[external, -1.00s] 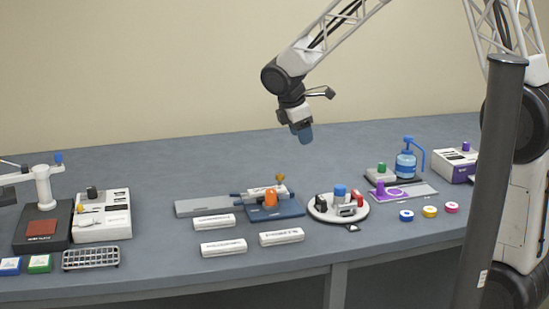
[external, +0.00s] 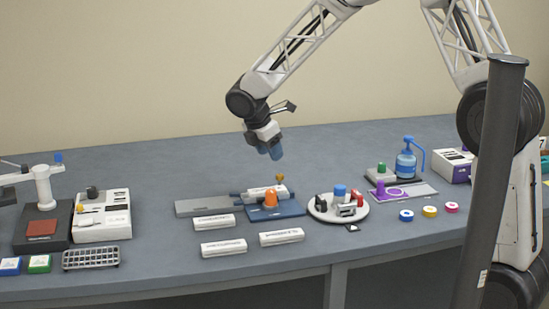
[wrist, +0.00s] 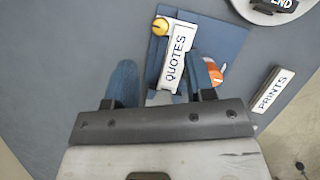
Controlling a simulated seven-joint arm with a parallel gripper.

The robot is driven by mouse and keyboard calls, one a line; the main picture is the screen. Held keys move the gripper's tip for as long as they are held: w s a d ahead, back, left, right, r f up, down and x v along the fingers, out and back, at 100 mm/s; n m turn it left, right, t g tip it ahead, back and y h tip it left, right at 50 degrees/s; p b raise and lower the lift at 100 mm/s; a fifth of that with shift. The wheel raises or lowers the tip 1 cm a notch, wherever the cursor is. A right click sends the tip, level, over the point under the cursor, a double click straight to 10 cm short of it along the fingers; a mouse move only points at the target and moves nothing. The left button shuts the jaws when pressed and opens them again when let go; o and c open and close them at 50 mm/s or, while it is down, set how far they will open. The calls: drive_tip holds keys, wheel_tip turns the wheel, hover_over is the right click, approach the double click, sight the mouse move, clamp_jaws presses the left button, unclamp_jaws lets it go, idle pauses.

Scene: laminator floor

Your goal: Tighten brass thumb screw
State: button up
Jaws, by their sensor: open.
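The brass thumb screw (external: 280,178) stands at the back of the laminator on its blue base (external: 290,210). It also shows in the wrist view (wrist: 160,26), beside the top end of a white block labelled QUOTES (wrist: 176,58). An orange knob (external: 270,198) sits on the same base and is partly hidden by a finger in the wrist view (wrist: 216,76). My gripper (external: 270,151) is open and empty, with blue fingers pointing down. It hangs above and slightly left of the screw in the external view, apart from it. In the wrist view its fingers (wrist: 162,85) lie below the screw.
White labelled blocks (external: 223,247) lie in front of the laminator. A round white turntable (external: 322,215) with several items stands just right of it. A blue pump jug (external: 405,165) is further right. The bench behind the laminator is clear.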

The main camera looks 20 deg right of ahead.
sight(280, 175)
drive_tip(key=shift+x, duration=3.85)
clamp_jaws()
